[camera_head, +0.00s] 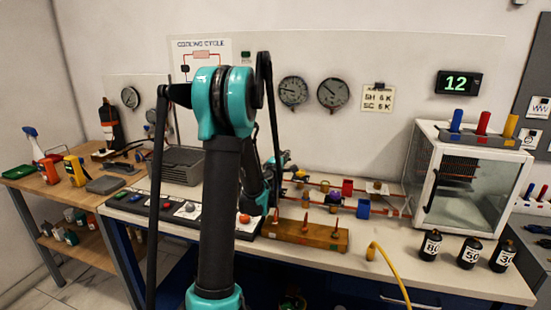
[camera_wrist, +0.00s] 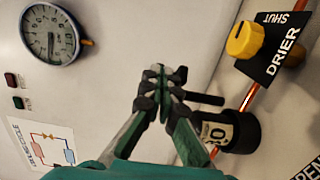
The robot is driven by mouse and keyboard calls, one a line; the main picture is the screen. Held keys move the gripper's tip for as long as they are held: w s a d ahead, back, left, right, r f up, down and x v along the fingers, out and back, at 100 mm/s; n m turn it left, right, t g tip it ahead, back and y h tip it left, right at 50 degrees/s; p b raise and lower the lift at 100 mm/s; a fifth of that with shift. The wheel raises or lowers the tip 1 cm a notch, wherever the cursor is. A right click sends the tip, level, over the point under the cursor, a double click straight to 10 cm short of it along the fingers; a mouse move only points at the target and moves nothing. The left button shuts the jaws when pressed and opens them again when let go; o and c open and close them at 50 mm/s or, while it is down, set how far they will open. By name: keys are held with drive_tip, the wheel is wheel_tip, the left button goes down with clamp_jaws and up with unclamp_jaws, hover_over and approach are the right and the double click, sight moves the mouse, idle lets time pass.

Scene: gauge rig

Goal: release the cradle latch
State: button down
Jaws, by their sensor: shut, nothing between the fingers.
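My gripper (camera_wrist: 161,84) is shut and empty in the wrist view, its fingertips together. Just right of it is a black cylinder (camera_wrist: 246,132) with a pale label, partly hidden by a finger. A short dark bar (camera_wrist: 205,98) sticks out beside the fingertips; I cannot tell whether they touch. No part can be made out with certainty as the cradle latch. A yellow knob (camera_wrist: 245,40) sits on a black plate marked DRIER and SHUT, beyond the cylinder. In the head view my arm hides most of the gripper, which is over the rig's pipework.
A wall gauge (camera_wrist: 49,33) is at upper left in the wrist view. In the head view, a wooden block with red-tipped pegs (camera_head: 305,234) and a yellow hose (camera_head: 390,270) lie at the front. Black bottles (camera_head: 470,252) and a glass-fronted box (camera_head: 462,180) stand at right.

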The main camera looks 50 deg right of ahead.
drive_tip(key=s+d+n+t+y, duration=0.1)
drive_tip(key=d+n+t+y, duration=0.1)
drive_tip(key=d, duration=0.8)
drive_tip(key=shift+s+n+t, duration=0.4)
drive_tip(key=shift+n+t, duration=0.1)
drive_tip(key=shift+t, duration=0.5)
drive_tip(key=shift+d, duration=0.1)
